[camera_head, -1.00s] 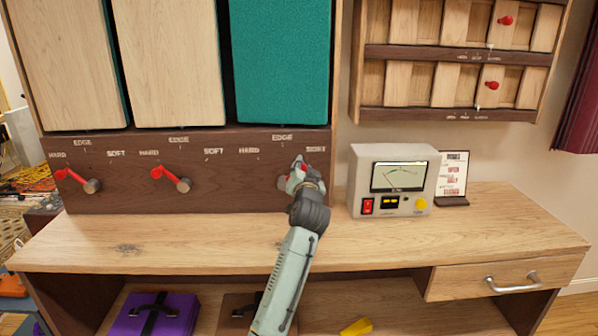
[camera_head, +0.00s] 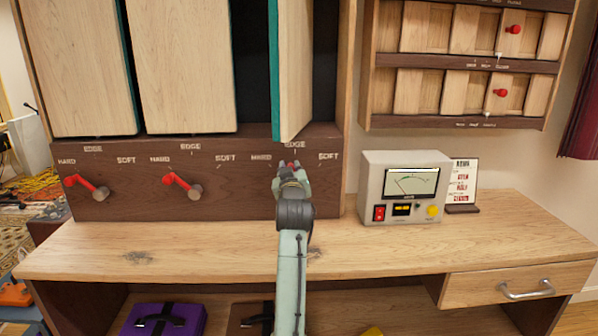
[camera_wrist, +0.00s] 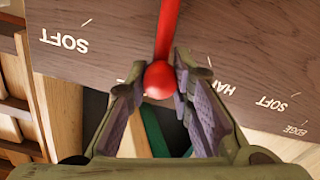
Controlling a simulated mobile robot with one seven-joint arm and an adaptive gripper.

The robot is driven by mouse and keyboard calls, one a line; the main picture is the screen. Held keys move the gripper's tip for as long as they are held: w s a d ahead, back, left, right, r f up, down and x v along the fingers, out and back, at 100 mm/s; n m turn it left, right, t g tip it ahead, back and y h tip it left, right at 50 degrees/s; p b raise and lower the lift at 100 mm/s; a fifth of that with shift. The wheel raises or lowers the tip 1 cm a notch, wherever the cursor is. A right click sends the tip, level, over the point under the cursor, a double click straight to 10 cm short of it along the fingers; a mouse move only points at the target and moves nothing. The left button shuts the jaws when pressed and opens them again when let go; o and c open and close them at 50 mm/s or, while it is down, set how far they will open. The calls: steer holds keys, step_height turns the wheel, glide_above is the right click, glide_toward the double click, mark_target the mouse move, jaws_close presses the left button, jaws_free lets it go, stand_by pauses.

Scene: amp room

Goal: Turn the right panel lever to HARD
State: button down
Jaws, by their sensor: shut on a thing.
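The right panel lever is mostly hidden behind my gripper in the head view; a bit of red (camera_head: 291,165) shows between the fingers. It points about straight up, near the EDGE mark. In the wrist view its red ball knob (camera_wrist: 159,80) sits between the two fingers, with the red stem (camera_wrist: 167,30) running up. My gripper (camera_head: 291,172) is shut on the lever. The right panel (camera_head: 294,70) above stands nearly edge-on, with a teal side and a wood side. The HARD label (camera_head: 261,157) is left of the gripper and SOFT (camera_head: 328,156) is right.
Two other red levers, left (camera_head: 87,186) and middle (camera_head: 182,186), tilt toward their HARD labels under wood-faced panels. A meter box (camera_head: 402,187) and a small card (camera_head: 461,183) stand on the desk to the right. The desk top in front is clear.

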steer(key=shift+w+a+f+n+b, duration=0.1)
steer(key=shift+a+f+n, duration=0.3)
steer(key=shift+a+n, duration=0.6)
steer(key=shift+s+a+f+n+b, duration=0.15)
steer(key=shift+a+f+n, duration=0.35)
steer(key=shift+n, duration=0.9)
steer(key=shift+w+a+f+n+b, duration=0.15)
steer(key=shift+a+f+n, duration=0.2)
steer(key=shift+a+n, duration=0.65)
steer(key=shift+d+n, duration=0.1)
steer(key=shift+n, duration=0.2)
steer(key=c, duration=1.4)
jaws_free()
steer(key=s, duration=1.2)
steer(key=shift+a, duration=0.2)
